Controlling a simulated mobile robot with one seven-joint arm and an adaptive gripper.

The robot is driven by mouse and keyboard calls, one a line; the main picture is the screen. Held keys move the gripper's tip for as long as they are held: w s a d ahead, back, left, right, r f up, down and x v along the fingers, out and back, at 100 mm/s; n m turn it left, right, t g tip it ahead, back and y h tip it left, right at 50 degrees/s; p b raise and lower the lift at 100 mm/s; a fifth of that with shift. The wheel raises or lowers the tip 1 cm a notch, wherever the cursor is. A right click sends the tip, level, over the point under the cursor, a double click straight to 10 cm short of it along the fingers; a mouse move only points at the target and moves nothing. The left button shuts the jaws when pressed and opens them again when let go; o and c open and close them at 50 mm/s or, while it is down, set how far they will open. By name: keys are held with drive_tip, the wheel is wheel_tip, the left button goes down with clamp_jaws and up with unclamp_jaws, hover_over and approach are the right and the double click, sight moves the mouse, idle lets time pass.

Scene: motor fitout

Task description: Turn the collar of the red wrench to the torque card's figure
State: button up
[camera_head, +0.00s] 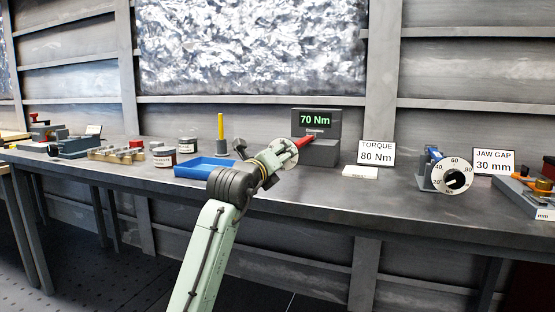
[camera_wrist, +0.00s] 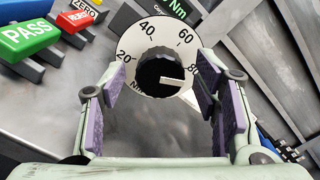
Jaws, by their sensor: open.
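The red wrench (camera_head: 302,142) lies in a grey stand whose green display (camera_head: 314,120) reads 70 Nm. Its white dial (camera_head: 286,151) faces my arm. In the wrist view the dial (camera_wrist: 128,19) shows 20, 40, 60 and 80 around a black collar (camera_wrist: 152,72) with a white mark pointing right, near the 80 side. My gripper (camera_head: 270,166) is at the dial. In the wrist view my gripper (camera_wrist: 162,92) is open, with its purple pads on either side of the collar and visible gaps between. The torque card (camera_head: 376,153) reads 80 Nm.
A blue wrench with a similar dial (camera_head: 453,175) stands to the right, beside a jaw gap card (camera_head: 493,161) reading 30 mm. A blue tray (camera_head: 205,168) and jars are left of my arm. The wrist view shows a green PASS button (camera_wrist: 29,38) and a red button (camera_wrist: 75,19).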

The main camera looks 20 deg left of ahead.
drive_tip(key=shift+s, duration=0.1)
drive_tip(key=s, duration=1.2)
drive_tip(key=shift+a, duration=0.2)
